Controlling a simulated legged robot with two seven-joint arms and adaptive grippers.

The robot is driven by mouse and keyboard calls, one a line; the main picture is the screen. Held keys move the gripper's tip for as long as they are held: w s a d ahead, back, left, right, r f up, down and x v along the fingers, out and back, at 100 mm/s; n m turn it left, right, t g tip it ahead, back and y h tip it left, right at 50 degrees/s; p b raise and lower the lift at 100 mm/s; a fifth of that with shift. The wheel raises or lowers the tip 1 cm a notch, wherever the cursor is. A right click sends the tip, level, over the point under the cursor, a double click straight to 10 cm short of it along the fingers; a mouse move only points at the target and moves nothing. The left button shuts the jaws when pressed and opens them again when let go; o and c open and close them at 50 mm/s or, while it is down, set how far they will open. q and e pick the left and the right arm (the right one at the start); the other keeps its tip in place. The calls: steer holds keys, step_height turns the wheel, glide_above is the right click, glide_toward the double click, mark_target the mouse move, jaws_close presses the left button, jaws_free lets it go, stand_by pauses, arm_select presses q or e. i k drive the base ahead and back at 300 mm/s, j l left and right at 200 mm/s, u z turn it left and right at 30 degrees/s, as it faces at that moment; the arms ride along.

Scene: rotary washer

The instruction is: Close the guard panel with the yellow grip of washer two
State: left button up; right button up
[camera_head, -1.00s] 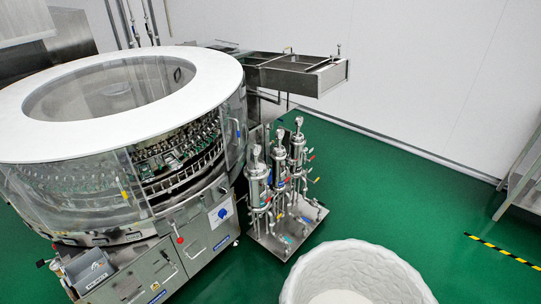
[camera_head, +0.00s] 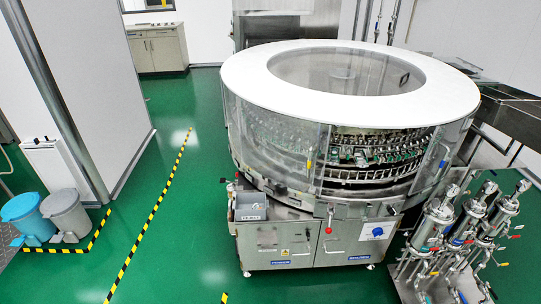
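The rotary washer (camera_head: 255,95) stands right of centre, a round machine with a white top ring and clear guard panels over a steel base. A small yellow grip (camera_head: 309,164) sits on a clear guard panel (camera_head: 285,150) at the front. Right of this panel's upright edge, the inner racks (camera_head: 385,150) show without haze, and the front looks open there. A blue grip (camera_head: 443,163) is on another clear panel at the right end of this gap. No washer number is readable. Neither of my grippers is in view.
A steel filter stand (camera_head: 435,235) with several cylinders stands close to the washer's right front. Green floor (camera_head: 190,240) lies free on the left, with yellow-black tape (camera_head: 157,205). Blue (camera_head: 27,213) and grey bins (camera_head: 66,212) stand far left by a wall. A cabinet (camera_head: 158,50) is behind.

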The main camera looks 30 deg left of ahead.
mark_target(309, 172)
steer(key=u, duration=0.9)
